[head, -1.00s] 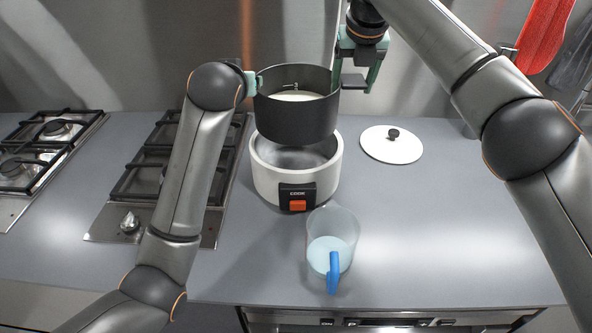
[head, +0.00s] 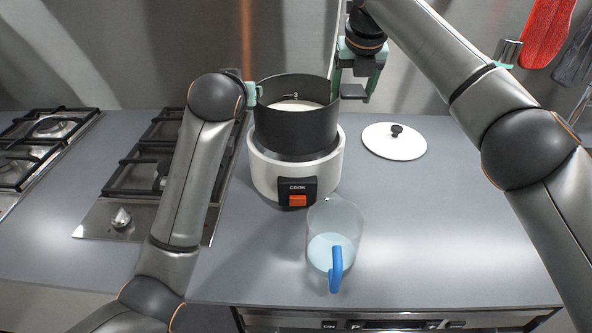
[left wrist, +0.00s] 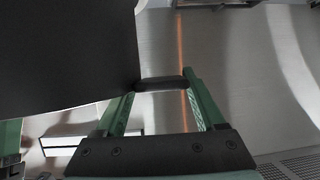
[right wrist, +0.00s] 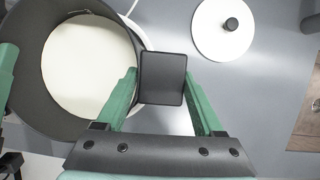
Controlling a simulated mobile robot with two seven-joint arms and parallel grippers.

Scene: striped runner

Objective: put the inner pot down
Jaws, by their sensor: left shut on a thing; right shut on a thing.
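The dark inner pot (head: 296,125) has pale contents and sits partly lowered into the white cooker (head: 268,176), which has an orange switch on its front. The pot's upper wall stands above the cooker rim; whether its base touches the bottom is hidden. My left gripper (head: 254,93) is shut on the pot's left handle, which shows in the left wrist view (left wrist: 160,84). My right gripper (head: 352,92) is at the pot's right side. In the right wrist view it is shut on the other handle (right wrist: 163,79), and the pale contents (right wrist: 88,65) show beside it.
A clear jug (head: 335,235) with a blue handle and pale bluish contents stands in front of the cooker. A white lid (head: 394,142) with a dark knob lies to the right. Gas hobs (head: 150,180) are on the left. The counter at the right front is clear.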

